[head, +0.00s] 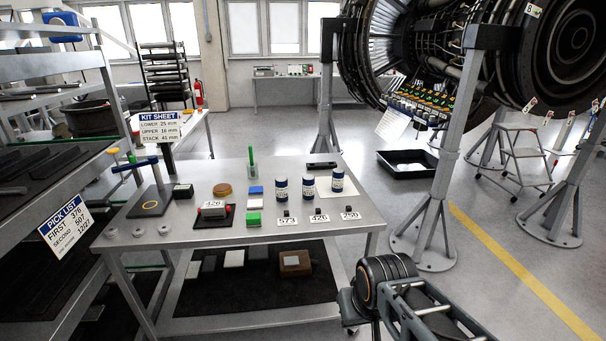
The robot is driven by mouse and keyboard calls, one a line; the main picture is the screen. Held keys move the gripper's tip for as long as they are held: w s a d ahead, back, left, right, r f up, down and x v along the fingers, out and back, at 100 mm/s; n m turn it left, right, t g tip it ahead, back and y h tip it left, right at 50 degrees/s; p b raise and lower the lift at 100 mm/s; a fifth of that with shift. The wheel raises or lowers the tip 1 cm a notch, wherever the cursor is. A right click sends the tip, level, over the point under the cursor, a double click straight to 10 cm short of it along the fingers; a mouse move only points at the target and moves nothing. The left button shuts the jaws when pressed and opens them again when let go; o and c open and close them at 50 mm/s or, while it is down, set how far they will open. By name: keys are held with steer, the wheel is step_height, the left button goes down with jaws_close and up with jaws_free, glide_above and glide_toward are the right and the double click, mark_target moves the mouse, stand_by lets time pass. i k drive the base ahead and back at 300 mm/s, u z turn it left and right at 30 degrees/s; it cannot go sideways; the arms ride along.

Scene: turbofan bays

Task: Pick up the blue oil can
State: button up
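Three small dark-blue cans with white labels and pale tops stand upright on the grey workbench (210,236). They are the left can (281,189), the middle can (308,187) and the right can (337,181). The right one stands by a white sheet. I cannot read their labels or tell which is an oil can. A blue container (62,18) also sits high on the left shelf. My arm shows at the bottom right, well in front of the bench and apart from the cans. I cannot make out my gripper's fingers.
Number cards 573 (286,221), 426 (319,218) and 750 (350,215) lie before the cans, with small dark pieces. A green-handled tool (251,168) stands behind. A stand leg (430,205) is right of the bench; a black tray (407,163) lies on the floor.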

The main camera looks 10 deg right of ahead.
mark_target(308, 180)
steer(key=i, duration=1.2)
steer(key=u, duration=1.75)
